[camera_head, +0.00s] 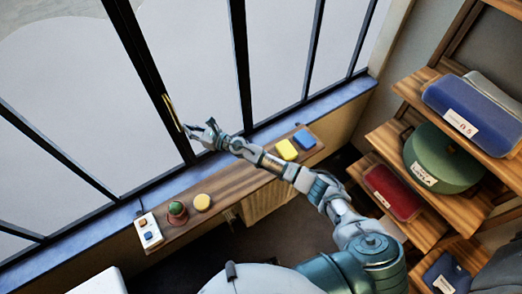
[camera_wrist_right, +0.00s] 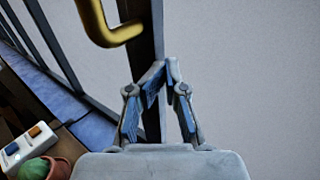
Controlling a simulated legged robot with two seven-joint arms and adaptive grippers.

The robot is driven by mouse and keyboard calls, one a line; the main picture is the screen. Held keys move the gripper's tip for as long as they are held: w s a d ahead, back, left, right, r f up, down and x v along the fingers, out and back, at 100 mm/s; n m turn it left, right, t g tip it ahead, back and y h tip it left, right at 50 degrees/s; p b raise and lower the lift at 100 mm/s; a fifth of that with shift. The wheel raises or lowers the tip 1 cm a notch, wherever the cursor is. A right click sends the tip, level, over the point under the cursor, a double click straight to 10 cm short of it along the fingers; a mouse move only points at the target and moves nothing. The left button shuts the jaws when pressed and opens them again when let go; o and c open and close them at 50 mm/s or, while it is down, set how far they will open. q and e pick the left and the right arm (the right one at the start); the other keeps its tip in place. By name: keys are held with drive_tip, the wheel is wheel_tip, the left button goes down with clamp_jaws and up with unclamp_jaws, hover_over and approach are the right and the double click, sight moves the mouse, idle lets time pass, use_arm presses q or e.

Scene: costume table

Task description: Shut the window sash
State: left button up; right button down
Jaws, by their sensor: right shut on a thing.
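The window sash has a dark frame bar (camera_head: 142,60), slanting across the left half of the head view. A brass handle (camera_head: 172,112) is on its lower part. The handle also shows large at the top of the right wrist view (camera_wrist_right: 105,32). My right gripper (camera_head: 190,127) is at the bar, just below and beside the handle. In the right wrist view its fingertips (camera_wrist_right: 161,72) are closed together on the dark edge of the sash, apart from the handle. I cannot tell how wide the sash stands open. My left gripper is not in view.
A wooden shelf (camera_head: 225,186) under the blue sill (camera_head: 330,101) holds a switch box (camera_head: 149,231), a potted cactus (camera_head: 177,211), a round yellow thing (camera_head: 202,202), and yellow (camera_head: 287,149) and blue (camera_head: 304,139) blocks. Shelves with hats and boxes (camera_head: 437,157) stand at right.

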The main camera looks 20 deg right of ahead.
drive_tip(key=v, duration=1.2)
drive_tip(key=s+a+f+m+t+h+p, duration=0.1)
drive_tip(key=s+f+m+t+h, duration=0.15)
drive_tip(key=s, duration=0.35)
drive_tip(key=s+a+f+m+t+h, duration=0.1)
drive_tip(key=s+a+f+m+h, duration=0.1)
drive_tip(key=s+f+h, duration=0.3)
drive_tip(key=y+p, duration=0.1)
drive_tip(key=y, duration=0.1)
approach(186, 140)
drive_tip(key=a, duration=0.1)
drive_tip(key=w+a+h, duration=0.1)
drive_tip(key=w, duration=0.1)
drive_tip(key=w+a+m+t+h+b, duration=0.1)
drive_tip(key=w, duration=0.1)
drive_tip(key=w+a+f+m+h, duration=0.1)
drive_tip(key=w+h, duration=0.1)
drive_tip(key=w, duration=0.1)
drive_tip(key=shift+w+m+t, duration=0.15)
drive_tip(key=shift+m+t, duration=0.1)
drive_tip(key=shift+r, duration=0.3)
drive_tip(key=shift+a+r, duration=0.1)
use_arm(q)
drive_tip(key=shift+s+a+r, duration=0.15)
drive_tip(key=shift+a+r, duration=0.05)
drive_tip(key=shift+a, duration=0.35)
